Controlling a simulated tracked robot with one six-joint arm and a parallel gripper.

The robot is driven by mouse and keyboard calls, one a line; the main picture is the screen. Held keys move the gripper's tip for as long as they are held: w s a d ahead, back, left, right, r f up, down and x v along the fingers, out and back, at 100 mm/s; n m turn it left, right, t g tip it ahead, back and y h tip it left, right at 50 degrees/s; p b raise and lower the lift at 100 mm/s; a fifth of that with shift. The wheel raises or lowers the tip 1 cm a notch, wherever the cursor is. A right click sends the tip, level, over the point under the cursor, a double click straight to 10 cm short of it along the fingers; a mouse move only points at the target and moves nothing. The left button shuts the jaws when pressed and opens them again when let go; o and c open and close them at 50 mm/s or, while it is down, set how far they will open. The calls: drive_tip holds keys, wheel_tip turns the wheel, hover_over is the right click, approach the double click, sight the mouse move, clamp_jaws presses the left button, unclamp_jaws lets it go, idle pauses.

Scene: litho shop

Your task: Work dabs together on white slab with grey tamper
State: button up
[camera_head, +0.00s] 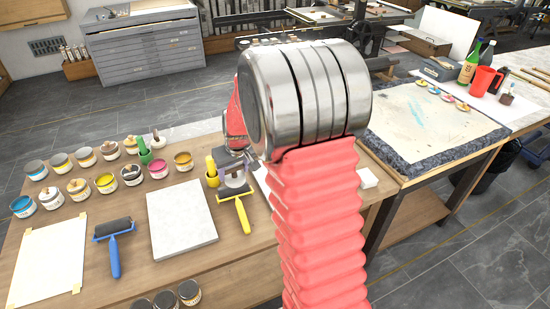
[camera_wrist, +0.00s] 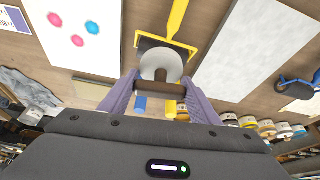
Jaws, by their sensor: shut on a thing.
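My gripper (camera_wrist: 160,92) is shut on the tamper, between its two purple jaws. The tamper shows a round grey disc (camera_wrist: 161,66) and a brown handle (camera_wrist: 158,89) in the wrist view. The white slab (camera_wrist: 52,43) lies left of it there, apart from it. The slab bears two pink dabs (camera_wrist: 55,19) (camera_wrist: 78,41) and one blue dab (camera_wrist: 92,27), all separate. In the head view my gripper (camera_head: 236,178) is by the yellow-handled roller (camera_head: 242,212), and my arm hides most of the dabbed slab.
A pale stone slab (camera_head: 180,220) lies left of the yellow roller. A blue-handled roller (camera_head: 114,255), a paper sheet (camera_head: 48,262) and several ink pots (camera_head: 105,182) fill the left side. A second table (camera_head: 425,122) at right holds a worn slab, bottles and a red jug (camera_head: 484,80).

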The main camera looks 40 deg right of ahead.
drive_tip(key=s+d+m, duration=0.1)
drive_tip(key=s+d, duration=0.1)
drive_tip(key=d, duration=1.3)
drive_tip(key=shift+d+f+h, duration=0.15)
drive_tip(key=shift+f+h, duration=0.15)
drive_tip(key=shift+f, duration=0.15)
